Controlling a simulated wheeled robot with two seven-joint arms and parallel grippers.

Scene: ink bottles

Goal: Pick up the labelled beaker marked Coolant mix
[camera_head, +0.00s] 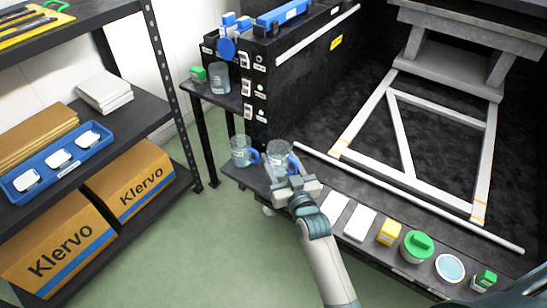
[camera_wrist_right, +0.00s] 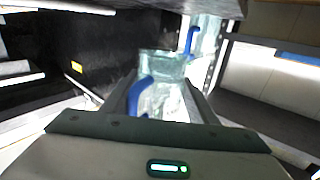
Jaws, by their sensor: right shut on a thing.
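My right gripper (camera_head: 287,174) reaches in from the bottom and is shut on a clear beaker (camera_head: 279,154) with a blue handle, at the shelf's left end. In the right wrist view this held beaker (camera_wrist_right: 163,86) sits between the two fingers (camera_wrist_right: 163,104), its blue handle to the left. A second clear beaker (camera_head: 239,152) with a blue handle stands just left of it; it also shows behind in the right wrist view (camera_wrist_right: 207,34). I cannot read either label, so I cannot tell which is marked Coolant mix. My left gripper is out of view.
A black cabinet (camera_head: 262,88) stands close behind the beakers. White cards, a yellow box (camera_head: 389,233), a green-lidded jar (camera_head: 417,246) and a round tub (camera_head: 450,268) line the front shelf to the right. Another clear container (camera_head: 219,79) is on the upper ledge.

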